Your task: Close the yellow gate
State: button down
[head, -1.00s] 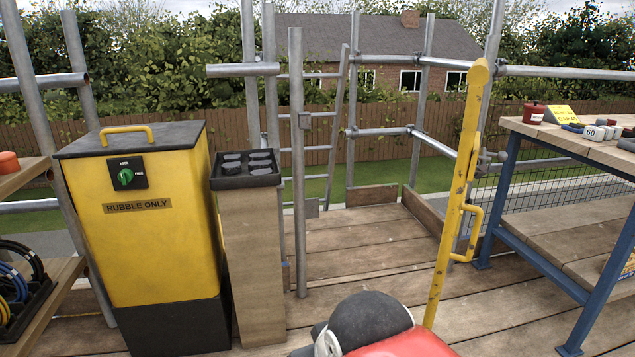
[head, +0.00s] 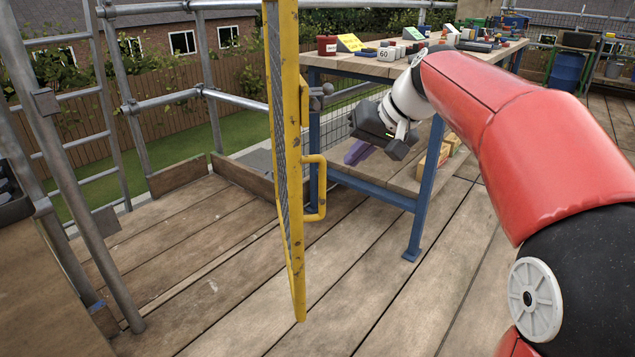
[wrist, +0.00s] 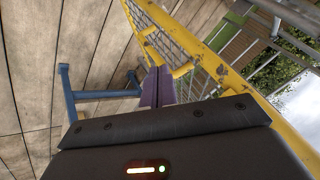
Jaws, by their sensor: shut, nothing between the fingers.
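The yellow gate (head: 288,150) stands swung open, seen nearly edge-on in the head view, with a yellow pull handle (head: 316,188) on its right side. In the wrist view the gate's mesh and frame (wrist: 200,50) run diagonally past my fingers. My gripper (head: 358,152) is right of the gate and above the handle's height in the picture, with its purple fingers pointing down and left. In the wrist view the shut, empty fingers (wrist: 157,86) point towards the gate beside a yellow bar. I cannot tell whether they touch it.
A blue-legged workbench (head: 425,190) with boxes and tools on top stands right of the gate, close behind my arm. Scaffold poles and a ladder (head: 70,130) stand at left. The plank floor (head: 190,250) left of the gate is clear.

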aim_at(319, 180)
jog(key=x, duration=0.3)
jog(key=a+b+x, duration=0.1)
jog(key=x, duration=0.3)
jog(key=r+x, duration=0.1)
jog(key=x, duration=0.3)
jog(key=shift+a, duration=0.85)
